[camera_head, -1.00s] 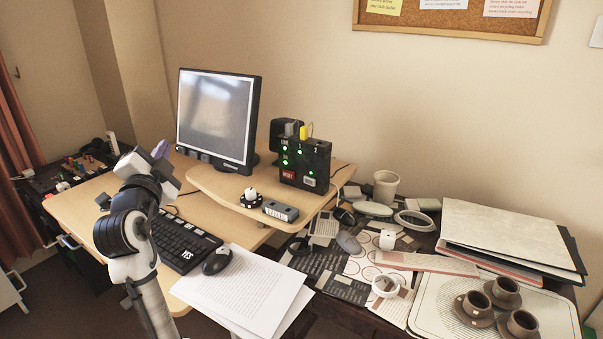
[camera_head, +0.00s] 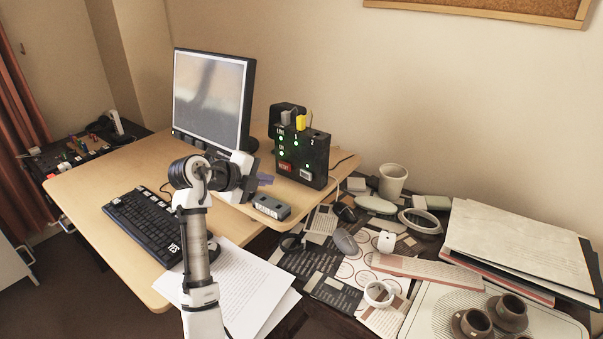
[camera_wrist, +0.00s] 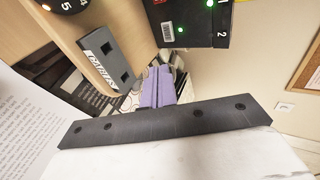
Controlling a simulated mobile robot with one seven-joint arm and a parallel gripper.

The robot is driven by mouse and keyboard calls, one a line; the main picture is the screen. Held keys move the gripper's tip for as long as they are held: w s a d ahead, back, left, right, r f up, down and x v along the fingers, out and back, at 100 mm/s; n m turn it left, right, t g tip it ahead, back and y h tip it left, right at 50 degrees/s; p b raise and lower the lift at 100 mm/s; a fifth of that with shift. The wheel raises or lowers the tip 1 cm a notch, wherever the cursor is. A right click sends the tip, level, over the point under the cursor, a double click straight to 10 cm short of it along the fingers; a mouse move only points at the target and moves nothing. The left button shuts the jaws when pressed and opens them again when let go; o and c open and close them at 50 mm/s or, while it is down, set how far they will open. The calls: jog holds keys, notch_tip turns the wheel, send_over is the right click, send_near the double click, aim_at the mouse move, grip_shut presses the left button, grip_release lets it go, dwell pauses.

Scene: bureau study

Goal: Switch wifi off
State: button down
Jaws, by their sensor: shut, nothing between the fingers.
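The black router box (camera_head: 303,157) stands on the raised shelf right of the monitor. It has several green lights, a red button marked RESET, a pale label and the numbers 1 and 2. In the wrist view the box (camera_wrist: 192,22) is at the top, with its green lights lit. My gripper (camera_head: 266,179) is shut and empty, its purple fingertips in front of the box and apart from it. The fingertips also show in the wrist view (camera_wrist: 156,88). Which part of the box controls wifi I cannot tell.
A grey box with dark squares (camera_head: 271,207) lies just below my fingertips. The round dial (camera_wrist: 68,5) shows in the wrist view. The monitor (camera_head: 212,95), keyboard (camera_head: 145,225) and papers (camera_head: 245,295) are to the left and front. A cluttered table with cups (camera_head: 476,321) is right.

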jog(key=p, duration=0.3)
send_near(308, 176)
jog(key=f, duration=0.1)
jog(key=w+d+f, duration=0.1)
jog(key=f, duration=0.1)
jog(key=shift+w, duration=0.2)
jog(key=shift+w+d+p, duration=0.65)
jog(key=shift+w+d, duration=0.2)
jog(key=shift+w, duration=0.05)
jog(key=shift+w+d+f, duration=0.1)
jog(key=shift+w+d, duration=0.3)
jog(key=shift+w, duration=0.1)
jog(key=shift+d, duration=0.1)
